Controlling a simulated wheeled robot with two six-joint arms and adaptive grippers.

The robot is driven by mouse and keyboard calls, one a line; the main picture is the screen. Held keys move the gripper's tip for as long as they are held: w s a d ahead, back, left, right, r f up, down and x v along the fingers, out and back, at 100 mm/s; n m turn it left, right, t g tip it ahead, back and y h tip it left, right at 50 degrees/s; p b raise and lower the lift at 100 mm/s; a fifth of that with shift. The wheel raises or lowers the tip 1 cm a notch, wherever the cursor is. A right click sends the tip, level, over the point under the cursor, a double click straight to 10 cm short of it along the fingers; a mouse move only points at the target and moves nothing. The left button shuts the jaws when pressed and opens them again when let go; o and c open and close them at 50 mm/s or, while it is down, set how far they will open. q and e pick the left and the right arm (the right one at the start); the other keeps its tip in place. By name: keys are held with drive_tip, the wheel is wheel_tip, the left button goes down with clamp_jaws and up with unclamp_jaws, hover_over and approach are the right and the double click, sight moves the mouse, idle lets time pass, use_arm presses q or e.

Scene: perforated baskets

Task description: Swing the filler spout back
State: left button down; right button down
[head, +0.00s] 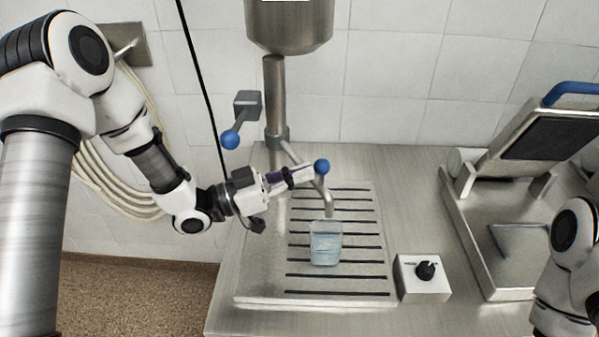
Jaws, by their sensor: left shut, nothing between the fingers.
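The filler spout (328,201) is a thin metal tube that swings out from the upright steel pipe (276,97) and bends down at its end. A blue ball knob (321,166) sits on it near the bend. My left gripper (309,174) is shut and empty, with its fingertips right beside the left of the knob. I cannot tell whether they touch it. The gripper hides part of the spout arm. A clear glass (325,243) with pale blue contents stands on the slotted drain tray (262,285) below the spout's end. My right gripper is out of view.
A grey box (247,104) with a blue-ended lever (230,139) is beside the pipe. A steel hopper (290,22) hangs above. A dial box (423,277) stands right of the tray. An open press (525,190) is at the right.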

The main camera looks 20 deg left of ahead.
use_arm(q)
drive_tip(key=w+d+n+t+y+b, duration=0.1)
drive_tip(key=w+d+t+b, duration=0.1)
drive_tip(key=w+d, duration=0.3)
drive_tip(key=shift+w+d+n+y+b, duration=0.35)
drive_tip(key=shift+w+y+b, duration=0.1)
drive_tip(key=shift+b, duration=0.25)
drive_tip(key=shift+f, duration=0.1)
